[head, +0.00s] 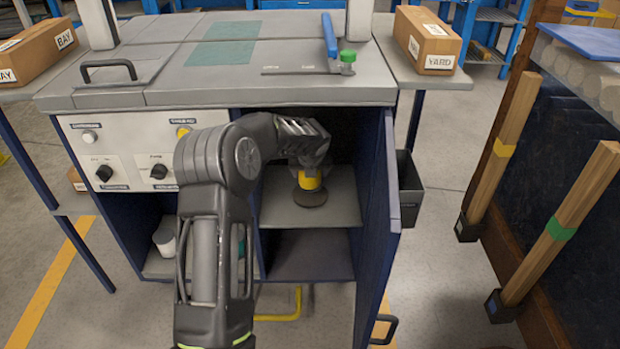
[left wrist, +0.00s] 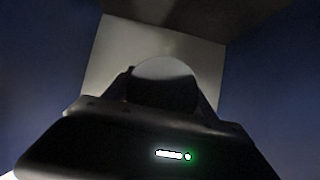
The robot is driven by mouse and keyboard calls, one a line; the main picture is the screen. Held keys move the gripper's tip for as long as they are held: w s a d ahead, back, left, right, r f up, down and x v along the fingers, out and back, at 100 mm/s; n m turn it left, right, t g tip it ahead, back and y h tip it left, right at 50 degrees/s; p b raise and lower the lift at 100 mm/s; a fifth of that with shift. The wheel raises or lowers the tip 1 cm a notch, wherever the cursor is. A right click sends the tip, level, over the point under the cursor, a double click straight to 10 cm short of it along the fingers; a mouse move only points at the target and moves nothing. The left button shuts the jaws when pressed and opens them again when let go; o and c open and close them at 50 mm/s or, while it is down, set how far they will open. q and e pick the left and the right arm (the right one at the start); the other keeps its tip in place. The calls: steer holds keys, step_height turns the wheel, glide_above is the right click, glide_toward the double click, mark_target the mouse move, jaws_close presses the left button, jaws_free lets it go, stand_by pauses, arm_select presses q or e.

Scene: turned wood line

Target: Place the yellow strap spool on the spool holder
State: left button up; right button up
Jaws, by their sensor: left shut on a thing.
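My left arm reaches into the open right bay of the cabinet. My left gripper (head: 308,163) points down and is shut on the yellow strap spool (head: 309,181), whose upper part it hides. A dark round disc (head: 310,198) shows directly under the yellow part, at the grey shelf (head: 343,205). I cannot tell whether this disc is the spool holder or the spool's lower flange, nor whether it touches the shelf. In the left wrist view a pale round top (left wrist: 164,70) shows between the dark fingers. My right gripper is not in view.
The blue cabinet door (head: 375,225) stands open just right of the bay, with a dark bin (head: 409,188) on its outer side. The bay's side walls are close around my arm. A white container (head: 165,236) stands in the left bay.

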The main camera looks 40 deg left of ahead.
arm_select(q)
steer(key=shift+f, duration=0.8)
steer(key=shift+r, duration=0.1)
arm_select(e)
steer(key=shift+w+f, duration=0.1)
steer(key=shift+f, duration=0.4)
arm_select(q)
steer(key=shift+f, duration=0.6)
steer(key=o, duration=1.7)
steer(key=shift+c, duration=0.2)
